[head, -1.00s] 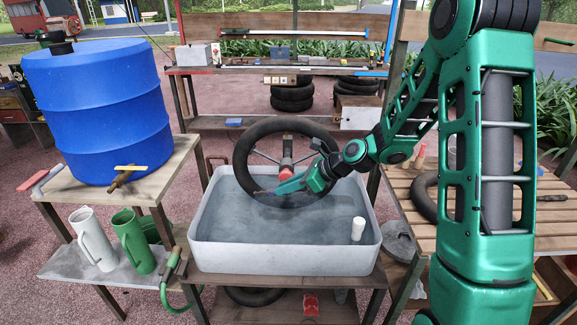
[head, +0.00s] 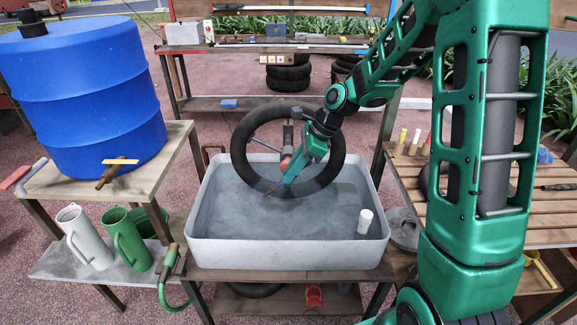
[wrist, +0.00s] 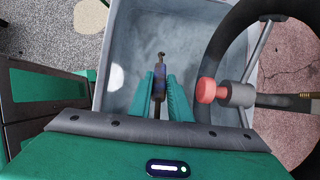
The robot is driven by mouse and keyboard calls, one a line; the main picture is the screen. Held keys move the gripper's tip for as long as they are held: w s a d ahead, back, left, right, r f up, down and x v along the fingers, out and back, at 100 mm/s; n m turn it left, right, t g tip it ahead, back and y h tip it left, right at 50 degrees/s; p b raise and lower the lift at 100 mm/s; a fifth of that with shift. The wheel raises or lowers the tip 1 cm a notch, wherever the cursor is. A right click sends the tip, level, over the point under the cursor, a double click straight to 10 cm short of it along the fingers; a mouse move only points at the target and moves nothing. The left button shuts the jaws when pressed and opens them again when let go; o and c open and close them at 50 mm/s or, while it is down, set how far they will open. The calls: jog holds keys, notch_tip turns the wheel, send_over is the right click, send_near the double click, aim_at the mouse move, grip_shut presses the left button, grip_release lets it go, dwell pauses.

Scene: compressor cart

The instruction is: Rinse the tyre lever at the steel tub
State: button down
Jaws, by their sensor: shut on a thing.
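The steel tub (head: 290,254) is a pale grey rectangular basin of bluish water on a wooden bench. It also fills the middle of the wrist view (wrist: 126,35). My gripper (head: 284,180) is over the tub, slanting down to the left. In the wrist view its green fingers (wrist: 160,84) are shut on the tyre lever (wrist: 160,70), which has a dark blue grip and a hooked brownish end pointing away from me. The lever's tip (head: 270,192) shows small in the head view. I cannot tell whether it touches the water.
A black tyre ring (head: 243,165) stands upright at the tub's back, close to my gripper. A white cylinder (head: 365,221) is in the tub's right corner. A blue barrel (head: 85,100) and jugs (head: 130,240) are left.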

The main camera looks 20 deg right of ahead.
notch_tip(320, 180, down, 16)
dwell(1.4)
jog(key=shift+r, duration=0.2)
dwell(2.4)
jog(key=shift+r, duration=8.9)
